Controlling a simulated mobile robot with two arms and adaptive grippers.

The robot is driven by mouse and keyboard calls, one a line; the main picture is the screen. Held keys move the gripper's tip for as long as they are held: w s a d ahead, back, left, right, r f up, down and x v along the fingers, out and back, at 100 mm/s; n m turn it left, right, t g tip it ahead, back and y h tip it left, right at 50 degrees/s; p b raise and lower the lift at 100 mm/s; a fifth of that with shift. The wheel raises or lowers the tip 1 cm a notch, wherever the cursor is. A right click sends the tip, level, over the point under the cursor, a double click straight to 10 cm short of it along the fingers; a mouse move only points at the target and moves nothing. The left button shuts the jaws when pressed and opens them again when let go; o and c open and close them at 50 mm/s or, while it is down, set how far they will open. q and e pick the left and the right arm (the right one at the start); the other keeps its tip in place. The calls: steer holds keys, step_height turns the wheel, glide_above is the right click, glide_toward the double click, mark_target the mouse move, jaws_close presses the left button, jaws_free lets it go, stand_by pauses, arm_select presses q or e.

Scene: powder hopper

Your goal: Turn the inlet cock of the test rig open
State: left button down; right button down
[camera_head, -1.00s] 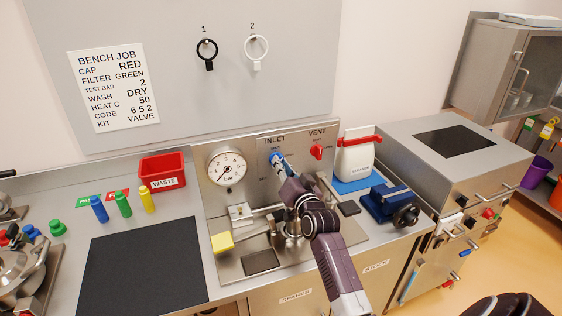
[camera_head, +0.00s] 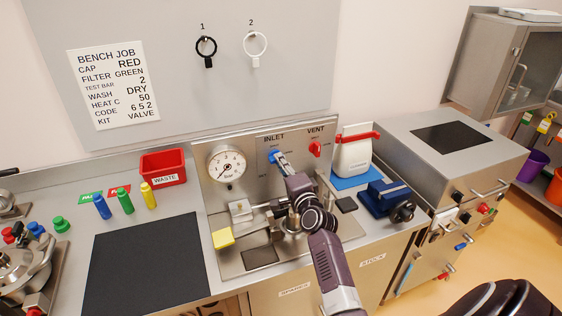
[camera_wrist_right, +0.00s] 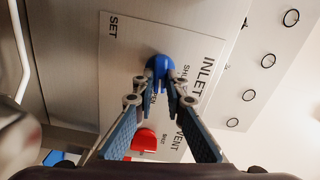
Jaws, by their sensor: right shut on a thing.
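The inlet cock (camera_head: 273,156) is a blue handle on the steel panel of the test rig (camera_head: 207,190), under the word INLET. It also shows in the right wrist view (camera_wrist_right: 157,68), with SHUT lettering beside it and OPEN lettering partly covered by a finger. My right gripper (camera_head: 281,163) reaches up to the panel and is shut on the blue cock. In the wrist view its two fingertips (camera_wrist_right: 166,91) sit on either side of the cock's handle. The fingers hide part of the handle, so its exact angle is hard to tell. My left gripper is not in view.
The red vent cock (camera_head: 315,149) is just right of the inlet cock. A pressure gauge (camera_head: 227,163) is to its left. A white bottle (camera_head: 352,158) and a blue vise (camera_head: 384,198) stand right of the rig. A black mat (camera_head: 140,265) lies clear at left.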

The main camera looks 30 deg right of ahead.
steer(key=shift+m, duration=0.8)
steer(key=c, duration=2)
jaws_free()
steer(key=shift+w, duration=0.1)
steer(key=shift+o, duration=0.2)
steer(key=v, duration=1.2)
steer(key=shift+f, duration=0.1)
